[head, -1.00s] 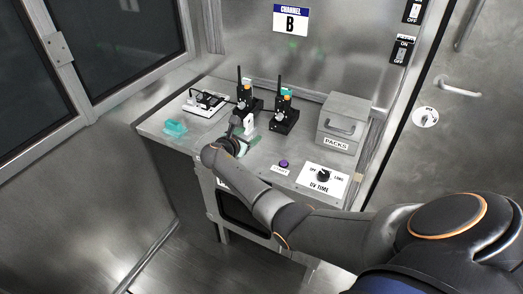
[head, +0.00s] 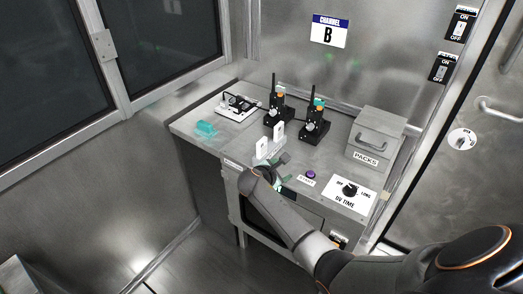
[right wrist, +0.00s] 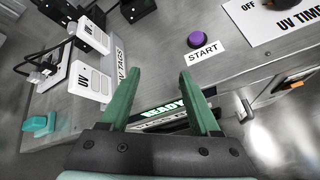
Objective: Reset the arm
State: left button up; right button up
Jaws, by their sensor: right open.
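My right arm comes in from the lower right in the head view. Its gripper (head: 277,166) is at the counter's front edge, in front of two white UV tags (head: 278,130). In the right wrist view its green fingers (right wrist: 160,80) are spread apart with nothing between them. The white UV tags (right wrist: 93,84) stand to the left of the fingers there, apart from them. My left gripper is not in view.
The counter (head: 220,150) holds two black radios (head: 315,127), a white device (head: 237,106), a teal block (head: 205,130), a PACKS box (head: 375,138), a purple START button (head: 311,174) and a UV TIME dial (head: 349,190). A READY display (right wrist: 163,110) is below the fingers.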

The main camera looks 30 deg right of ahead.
jog(key=s+a+f+m+t+y, duration=0.2)
jog(key=s+a+f+m+y, duration=0.35)
jog(key=s+a+f, duration=0.65)
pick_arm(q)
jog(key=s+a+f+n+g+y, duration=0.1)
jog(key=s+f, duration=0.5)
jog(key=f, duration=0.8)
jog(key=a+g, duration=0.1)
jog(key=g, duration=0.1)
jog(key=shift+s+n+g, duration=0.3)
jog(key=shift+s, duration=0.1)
pick_arm(e)
jog(key=s+a+r+m+t+y, duration=0.1)
jog(key=s+a+m+y, duration=0.6)
jog(key=s, duration=0.7)
jog(key=a+m+t, duration=0.1)
jog(key=a+m, duration=0.1)
jog(key=a, duration=0.2)
jog(key=shift+s+a+r, duration=0.2)
jog(key=shift+s+a, duration=0.05)
